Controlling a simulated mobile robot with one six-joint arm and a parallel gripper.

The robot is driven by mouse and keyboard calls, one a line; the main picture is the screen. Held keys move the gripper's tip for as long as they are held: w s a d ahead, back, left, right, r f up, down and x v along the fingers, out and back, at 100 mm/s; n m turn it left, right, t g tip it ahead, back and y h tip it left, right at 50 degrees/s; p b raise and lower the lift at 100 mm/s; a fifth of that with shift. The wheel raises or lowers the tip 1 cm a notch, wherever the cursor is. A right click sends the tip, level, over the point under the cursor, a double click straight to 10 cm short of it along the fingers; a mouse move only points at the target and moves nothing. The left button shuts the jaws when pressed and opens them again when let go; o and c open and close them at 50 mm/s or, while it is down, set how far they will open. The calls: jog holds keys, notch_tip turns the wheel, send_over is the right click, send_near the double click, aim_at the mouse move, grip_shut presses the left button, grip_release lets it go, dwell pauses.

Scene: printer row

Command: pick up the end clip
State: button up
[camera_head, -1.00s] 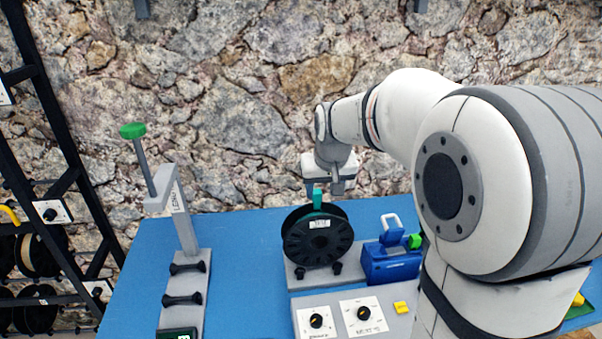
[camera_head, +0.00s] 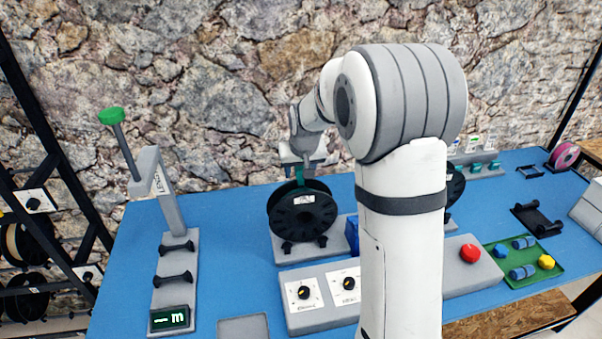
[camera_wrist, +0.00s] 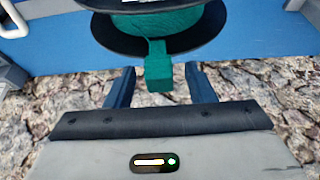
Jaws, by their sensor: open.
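The end clip is a small teal block (camera_wrist: 158,68) at the rim of a black spool (camera_wrist: 215,28) wound with teal filament. In the head view the spool (camera_head: 304,212) stands upright on a grey stand, with the clip (camera_head: 299,174) at its top. My gripper (camera_head: 301,165) is just above the spool there. In the wrist view my gripper (camera_wrist: 160,82) is open, one dark blue finger on each side of the clip. Gaps show between the clip and both fingers.
A grey post with a green knob (camera_head: 111,116) stands at the left of the blue table (camera_head: 230,270). A dial panel (camera_head: 325,292) is in front of the spool. A red button (camera_head: 470,253) and a green tray (camera_head: 553,268) are at the right. My arm hides part of the table.

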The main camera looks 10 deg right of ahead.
aim_at(300, 168)
jog(key=shift+c, duration=0.3)
jog(key=c, duration=1)
notch_tip(300, 168, up, 10)
jog(key=shift+r+b, duration=0.1)
jog(key=shift+b, duration=0.4)
